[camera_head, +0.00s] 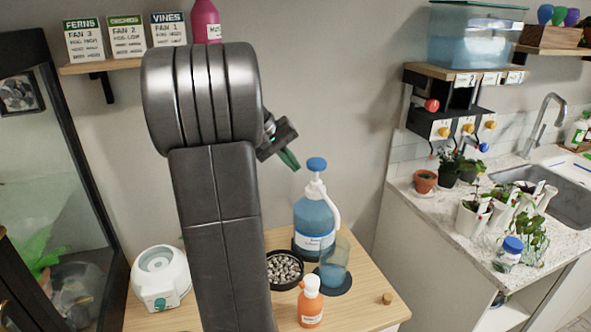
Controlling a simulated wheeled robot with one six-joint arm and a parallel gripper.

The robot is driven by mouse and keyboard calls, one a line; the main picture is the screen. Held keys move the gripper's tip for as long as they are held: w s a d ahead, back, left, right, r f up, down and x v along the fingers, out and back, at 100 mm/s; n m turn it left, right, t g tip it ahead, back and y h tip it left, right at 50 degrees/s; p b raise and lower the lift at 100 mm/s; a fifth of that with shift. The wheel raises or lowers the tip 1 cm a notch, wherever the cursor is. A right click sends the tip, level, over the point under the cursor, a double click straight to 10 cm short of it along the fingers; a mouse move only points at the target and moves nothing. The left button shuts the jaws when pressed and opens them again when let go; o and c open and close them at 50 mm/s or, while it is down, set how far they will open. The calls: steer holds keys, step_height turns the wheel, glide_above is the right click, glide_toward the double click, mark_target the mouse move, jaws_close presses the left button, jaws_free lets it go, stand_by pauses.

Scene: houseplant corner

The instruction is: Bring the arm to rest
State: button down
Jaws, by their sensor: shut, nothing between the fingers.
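My gripper (290,160) shows just right of my raised arm, above the wooden table (369,312). Its dark green fingertips point down and right, shut and empty. It hangs in the air, left of the blue cap of a large pump bottle (314,215) and apart from it. My dark arm links fill the left middle of the view and hide part of the wall and table.
The table holds a bowl of pebbles (284,269), an orange bottle (310,304), a blue cup (334,265) and a white device (160,278). A glass cabinet (70,190) stands left. Potted plants (425,181) stand on the right counter. Signs (127,37) and a magenta bottle (205,20) stand on the shelf.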

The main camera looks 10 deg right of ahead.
mark_target(327, 201)
steer(key=shift+r, duration=0.15)
steer(key=x, duration=0.9)
steer(key=w+b+x, duration=0.1)
steer(key=x, duration=0.4)
steer(key=shift+d, duration=0.25)
steer(key=shift+s+d, duration=0.1)
steer(key=shift+d, duration=0.1)
